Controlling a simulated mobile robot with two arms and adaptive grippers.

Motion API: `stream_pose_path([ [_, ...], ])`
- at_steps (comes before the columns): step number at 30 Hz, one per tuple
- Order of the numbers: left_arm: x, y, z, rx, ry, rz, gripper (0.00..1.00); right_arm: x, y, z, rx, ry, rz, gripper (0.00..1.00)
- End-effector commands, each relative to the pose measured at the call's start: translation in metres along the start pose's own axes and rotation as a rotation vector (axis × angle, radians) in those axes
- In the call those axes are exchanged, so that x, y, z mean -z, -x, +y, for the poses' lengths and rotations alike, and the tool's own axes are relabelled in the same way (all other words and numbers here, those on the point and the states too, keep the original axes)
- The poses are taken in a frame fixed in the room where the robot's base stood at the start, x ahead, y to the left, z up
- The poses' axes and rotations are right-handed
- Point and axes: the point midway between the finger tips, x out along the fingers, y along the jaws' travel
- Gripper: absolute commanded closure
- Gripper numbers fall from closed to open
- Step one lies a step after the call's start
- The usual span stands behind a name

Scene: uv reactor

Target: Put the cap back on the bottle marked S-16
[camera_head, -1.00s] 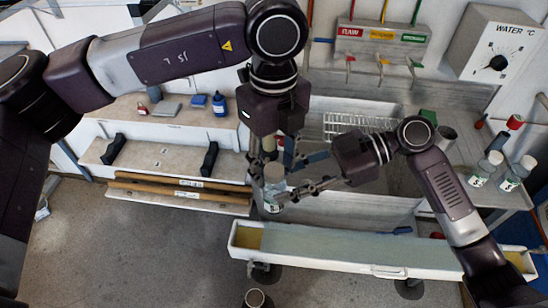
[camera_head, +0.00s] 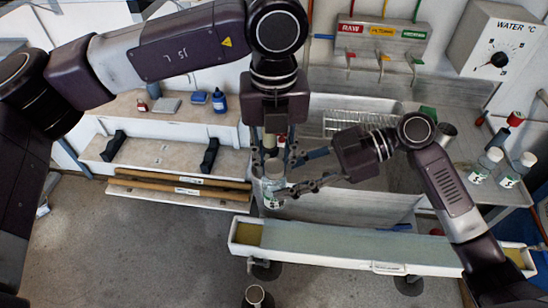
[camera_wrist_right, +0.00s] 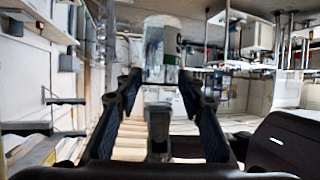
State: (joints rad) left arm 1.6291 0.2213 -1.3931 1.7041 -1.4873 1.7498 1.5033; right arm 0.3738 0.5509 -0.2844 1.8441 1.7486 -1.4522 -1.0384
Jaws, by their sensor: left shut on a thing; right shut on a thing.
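A clear bottle (camera_head: 273,187) with a white and green label stands upright between the fingers of my right gripper (camera_head: 296,186). The same bottle (camera_wrist_right: 161,50) shows between the finger pads in the right wrist view. Its label is too small and blurred to read. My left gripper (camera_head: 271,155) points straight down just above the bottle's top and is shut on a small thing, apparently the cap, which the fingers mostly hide. I cannot tell whether it touches the bottle's neck.
Two white-capped bottles (camera_head: 486,165) (camera_head: 517,170) stand on the right side counter. A sink with a wire rack (camera_head: 358,124) lies behind my right gripper. A long pale trough (camera_head: 340,250) runs in front.

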Motion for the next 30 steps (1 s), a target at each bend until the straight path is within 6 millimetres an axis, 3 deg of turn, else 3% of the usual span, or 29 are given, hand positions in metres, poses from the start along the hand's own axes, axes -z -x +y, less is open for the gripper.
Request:
stream_pose_path([
  [30,-0.0008,-0.0010,0.0003,-0.002,-1.740,0.000,1.00,0.0005,-0.0001,-0.0004,0.001,0.001,0.001,1.00],
])
